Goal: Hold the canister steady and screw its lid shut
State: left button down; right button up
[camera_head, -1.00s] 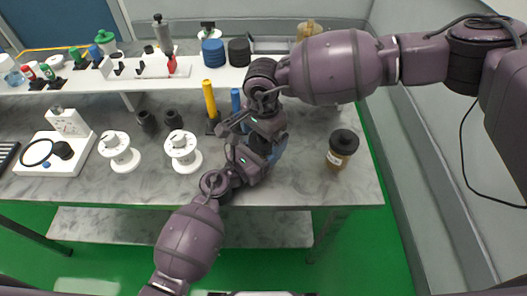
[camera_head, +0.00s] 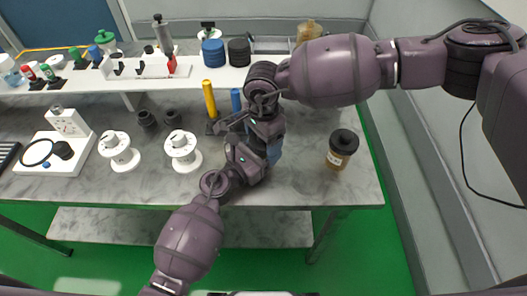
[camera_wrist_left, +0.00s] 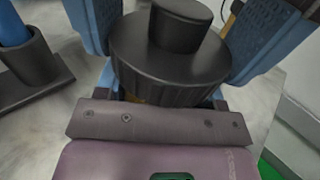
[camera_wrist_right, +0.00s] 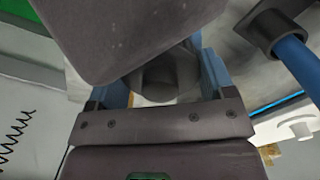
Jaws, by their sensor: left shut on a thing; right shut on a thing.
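The canister is mostly hidden behind my grippers in the head view. The right wrist view shows the dark lid (camera_wrist_right: 162,82) between the blue fingers, partly covered by my left gripper's body.
Another amber jar with a black lid (camera_head: 341,150) stands to the right on the marble table (camera_head: 325,195). A yellow post (camera_head: 209,98) and a blue post (camera_head: 236,101) stand behind. White spools (camera_head: 182,151) are at left. A white shelf (camera_head: 190,77) crosses the back.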

jog(key=o, duration=1)
notch_tip(320, 180, up, 12)
pick_arm(q)
jog(key=shift+c, duration=0.8)
grip_release()
jog(key=v, duration=1.1)
jog(key=shift+r+b, duration=0.1)
jog(key=shift+b, duration=0.3)
pick_arm(e)
jog(key=shift+f, duration=0.55)
